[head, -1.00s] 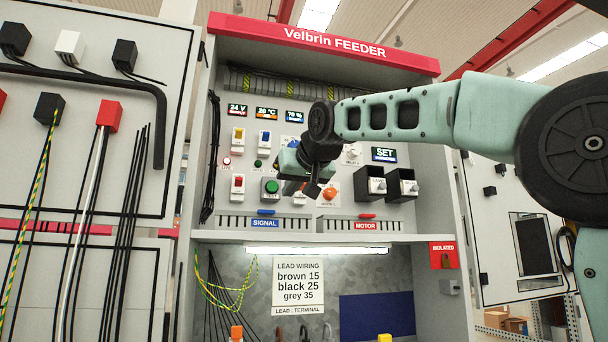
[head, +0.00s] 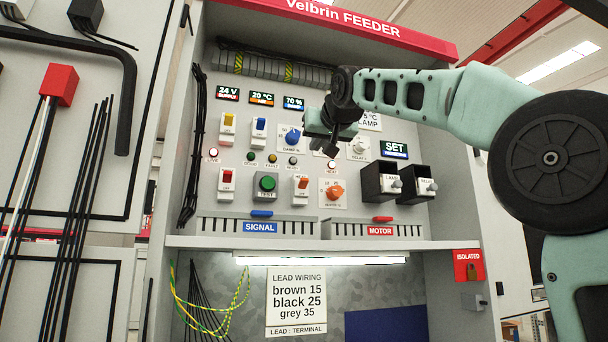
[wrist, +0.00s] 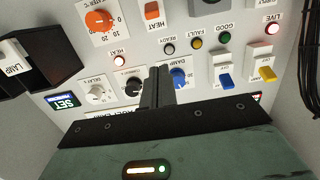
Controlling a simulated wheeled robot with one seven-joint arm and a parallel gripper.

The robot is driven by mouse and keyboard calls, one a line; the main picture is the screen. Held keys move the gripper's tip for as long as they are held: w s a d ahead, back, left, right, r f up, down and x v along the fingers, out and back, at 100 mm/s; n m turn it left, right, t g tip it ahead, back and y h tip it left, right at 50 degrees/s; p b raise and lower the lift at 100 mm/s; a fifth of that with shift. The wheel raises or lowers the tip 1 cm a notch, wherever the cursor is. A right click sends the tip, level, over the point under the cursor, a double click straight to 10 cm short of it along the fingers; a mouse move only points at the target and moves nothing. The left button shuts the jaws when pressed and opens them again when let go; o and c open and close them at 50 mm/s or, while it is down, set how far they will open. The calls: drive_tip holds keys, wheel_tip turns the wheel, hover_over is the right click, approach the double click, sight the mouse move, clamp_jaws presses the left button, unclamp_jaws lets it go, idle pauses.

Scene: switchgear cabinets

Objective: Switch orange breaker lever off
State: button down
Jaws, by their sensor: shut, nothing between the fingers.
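The orange breaker lever (head: 303,182) sits on a white plate in the lower row of the panel, high on that plate. Its heat switch is partly cut off at the top edge of the wrist view (wrist: 151,10), which shows the panel upside down. My gripper (head: 331,149) is shut and empty, above and slightly right of the lever in the head view. Its fingertips (wrist: 159,72) show in the wrist view near the blue damper dial, apart from the lever. The heat lamp (head: 331,166) is lit.
An orange dial (head: 334,192) is right of the lever and a green button (head: 267,183) left of it. Black boxes (head: 378,182) stick out further right. A shelf edge (head: 320,243) runs below. Yellow (head: 229,120) and blue (head: 260,126) levers are upper left.

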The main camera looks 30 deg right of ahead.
drive_tip(key=p, duration=0.5)
hover_over(303, 184)
drive_tip(key=shift+d+f, duration=0.2)
drive_tip(key=shift+f, duration=0.2)
drive_tip(key=f, duration=0.1)
drive_tip(key=s+f, duration=0.1)
drive_tip(key=s+f+b, duration=0.1)
drive_tip(key=f, duration=0.1)
drive_tip(key=shift+a, duration=0.3)
drive_tip(key=shift+f+b, duration=0.1)
drive_tip(key=shift+b, duration=0.25)
